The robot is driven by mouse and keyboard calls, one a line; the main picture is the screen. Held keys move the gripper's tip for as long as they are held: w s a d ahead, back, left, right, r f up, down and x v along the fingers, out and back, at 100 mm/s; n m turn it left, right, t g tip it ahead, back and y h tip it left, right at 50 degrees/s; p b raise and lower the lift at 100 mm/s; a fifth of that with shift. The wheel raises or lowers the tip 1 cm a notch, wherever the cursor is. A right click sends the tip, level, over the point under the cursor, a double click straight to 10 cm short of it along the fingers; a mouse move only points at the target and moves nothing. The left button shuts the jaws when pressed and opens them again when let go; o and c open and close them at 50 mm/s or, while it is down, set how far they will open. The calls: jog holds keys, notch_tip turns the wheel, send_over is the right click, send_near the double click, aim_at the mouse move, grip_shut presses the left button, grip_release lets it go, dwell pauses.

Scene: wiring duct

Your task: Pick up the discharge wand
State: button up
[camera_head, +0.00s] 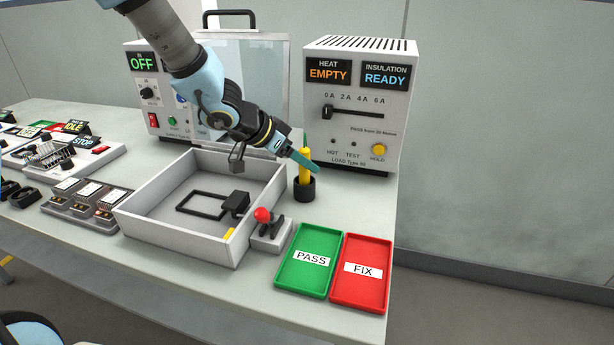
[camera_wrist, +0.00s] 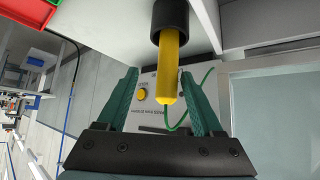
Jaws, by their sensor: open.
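The discharge wand (camera_head: 305,165) is a yellow rod standing upright in a round black holder (camera_head: 304,188) on the bench, in front of the load box. In the wrist view the yellow wand (camera_wrist: 168,75) points down the picture from the black holder (camera_wrist: 170,18), with a thin green wire near its tip. My gripper (camera_head: 308,163) has green fingers and is at the wand's height. In the wrist view my gripper (camera_wrist: 165,95) is open, with one finger on each side of the wand and visible gaps to both. It holds nothing.
The load box (camera_head: 360,105), reading HEAT EMPTY and INSULATION READY, stands close behind. A grey open tray (camera_head: 150,225) lies to the left, with a red-knobbed lever (camera_head: 263,215) beside it. Green PASS (camera_head: 309,275) and red FIX (camera_head: 361,290) trays lie in front. A clear panel (camera_head: 258,80) stands behind the arm.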

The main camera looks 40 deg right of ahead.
aim_at(312, 177)
jog(key=x, duration=0.3)
jog(key=w+x, duration=0.1)
jog(key=x, duration=0.1)
jog(key=shift+d+f+b, duration=0.1)
jog(key=shift+f+b, duration=0.05)
jog(key=shift+b, duration=0.25)
jog(key=shift+c, duration=0.3)
grip_shut()
